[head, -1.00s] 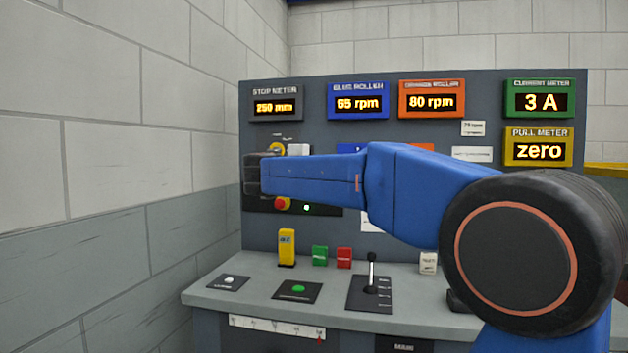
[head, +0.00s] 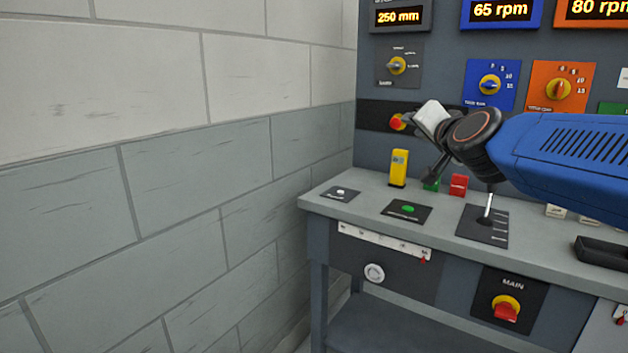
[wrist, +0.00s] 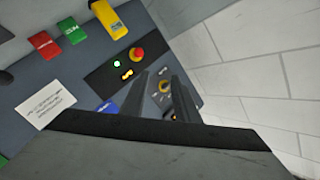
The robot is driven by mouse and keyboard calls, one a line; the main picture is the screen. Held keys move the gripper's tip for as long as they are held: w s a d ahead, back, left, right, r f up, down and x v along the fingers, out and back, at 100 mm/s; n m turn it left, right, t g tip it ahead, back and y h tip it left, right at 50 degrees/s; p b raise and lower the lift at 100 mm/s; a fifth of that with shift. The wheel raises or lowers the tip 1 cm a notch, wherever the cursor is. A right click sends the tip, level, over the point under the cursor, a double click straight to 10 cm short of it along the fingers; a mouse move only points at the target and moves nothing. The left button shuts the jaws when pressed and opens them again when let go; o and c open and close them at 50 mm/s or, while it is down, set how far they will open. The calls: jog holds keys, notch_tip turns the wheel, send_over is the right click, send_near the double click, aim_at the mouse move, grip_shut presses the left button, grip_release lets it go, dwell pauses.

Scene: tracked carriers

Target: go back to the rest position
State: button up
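My gripper (head: 434,165) is in front of the console in the head view, seen partly behind my dark wrist joint. It hangs in the air near the green and red blocks, and I cannot tell from this view how far it is from them. In the wrist view, two dark fingers of my gripper (wrist: 161,82) stand apart with the panel showing between them. Nothing is held. The wrist view is tilted and looks at the panel and the wall.
The console desk (head: 365,203) carries a yellow block (head: 398,168), a red block (head: 458,185) and a lever (head: 487,208). A red stop button (head: 397,122) and yellow selector (head: 396,65) are on the panel. A block wall (head: 160,190) stands close on the left.

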jog(key=s+d+f+n+g, duration=0.2)
jog(key=s+f+g, duration=0.2)
jog(key=s+f, duration=0.6)
jog(key=s+d+f+n+g, duration=0.1)
jog(key=s+f+n+g, duration=0.2)
jog(key=s+f, duration=0.8)
jog(key=s+d+f+n+g+h, duration=0.1)
jog(key=s+f+g, duration=0.4)
jog(key=s+f, duration=0.6)
notch_tip(320, 180, down, 3)
jog(key=shift+s+d+n, duration=0.25)
jog(key=shift+d+n, duration=0.55)
jog(key=shift+d, duration=0.05)
